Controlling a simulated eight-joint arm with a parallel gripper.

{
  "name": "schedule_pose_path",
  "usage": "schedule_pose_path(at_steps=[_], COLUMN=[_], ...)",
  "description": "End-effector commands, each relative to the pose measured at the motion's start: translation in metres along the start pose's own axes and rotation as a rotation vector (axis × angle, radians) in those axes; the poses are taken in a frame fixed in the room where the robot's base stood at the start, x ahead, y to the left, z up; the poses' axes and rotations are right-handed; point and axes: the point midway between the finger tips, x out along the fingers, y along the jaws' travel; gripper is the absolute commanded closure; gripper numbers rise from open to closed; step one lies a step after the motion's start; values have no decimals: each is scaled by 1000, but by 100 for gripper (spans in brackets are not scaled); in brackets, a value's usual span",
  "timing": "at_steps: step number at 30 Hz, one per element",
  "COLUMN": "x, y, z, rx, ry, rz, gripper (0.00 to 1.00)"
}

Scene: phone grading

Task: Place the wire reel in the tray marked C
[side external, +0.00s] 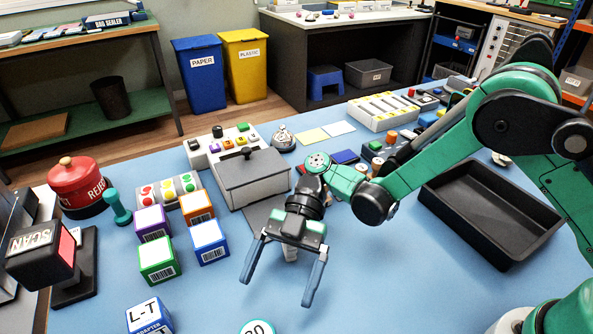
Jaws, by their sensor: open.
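My gripper (283,277) is open above the blue table, near the middle front, its two fingers spread wide and pointing down. A small whitish thing shows behind and between the fingers, partly hidden by the gripper, and I cannot tell what it is. I cannot surely pick out the wire reel; small spool-like things with orange and brown tops (376,146) stand behind my arm, too small to identify. No mark C is readable. A large empty black tray (487,252) lies to the right of my gripper, with no letter visible on it.
Several coloured boxes (157,257) stand left of my gripper. A grey lidded box (253,176) is behind it. A red REJECT container (78,185) and a black scanner (40,250) are at the left. A round piece marked 20 (258,328) is cut off at the front edge.

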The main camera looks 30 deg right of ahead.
Motion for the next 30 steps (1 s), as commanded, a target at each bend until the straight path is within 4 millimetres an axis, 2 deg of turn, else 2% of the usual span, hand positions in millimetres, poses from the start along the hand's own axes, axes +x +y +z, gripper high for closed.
schedule_pose_path(at_steps=[9, 13, 19, 20, 27, 30], x=[50, 59, 59, 59, 59, 59], y=[0, 0, 0, 0, 0, 0], z=[0, 0, 0, 0, 0, 0], rx=[2, 3, 5, 5, 5, 5], ry=[-2, -2, -2, -2, -2, -2], rz=[-2, 0, 2, 2, 2, 2], gripper=[3, 3, 3, 8, 77, 100])
